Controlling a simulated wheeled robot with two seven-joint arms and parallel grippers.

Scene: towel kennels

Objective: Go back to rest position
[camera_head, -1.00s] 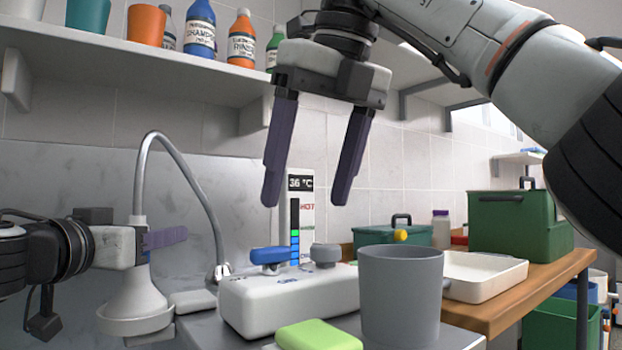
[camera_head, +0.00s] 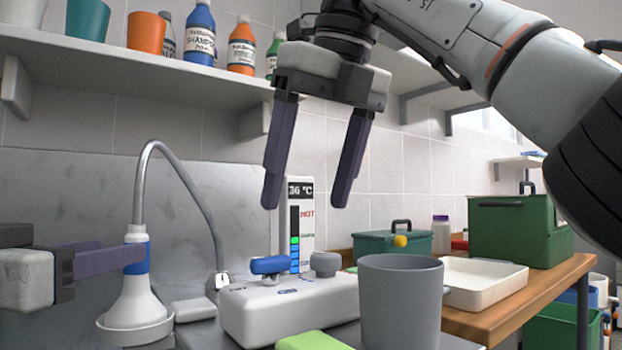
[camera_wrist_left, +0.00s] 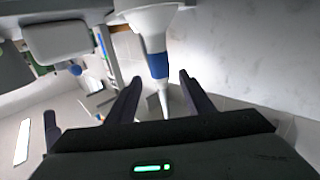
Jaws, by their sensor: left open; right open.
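My right gripper (camera_head: 317,155) hangs open and empty, fingers pointing down, above the white control box (camera_head: 290,306). My left gripper (camera_head: 137,255) comes in from the left edge, its fingers level with the blue band of the white shower head (camera_head: 135,302). In the left wrist view the open fingers (camera_wrist_left: 160,87) stand on either side of the shower head's handle (camera_wrist_left: 158,64), with gaps visible beside it. The shower head is upright, wide end down, on its hose. The temperature display (camera_head: 300,190) reads about 36 °C.
A grey cup (camera_head: 400,300) and a green block (camera_head: 313,341) stand in front of the control box. A white tray (camera_head: 485,282) and green boxes (camera_head: 515,230) are on the wooden table at right. A shelf (camera_head: 120,62) with bottles and cups runs above at left.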

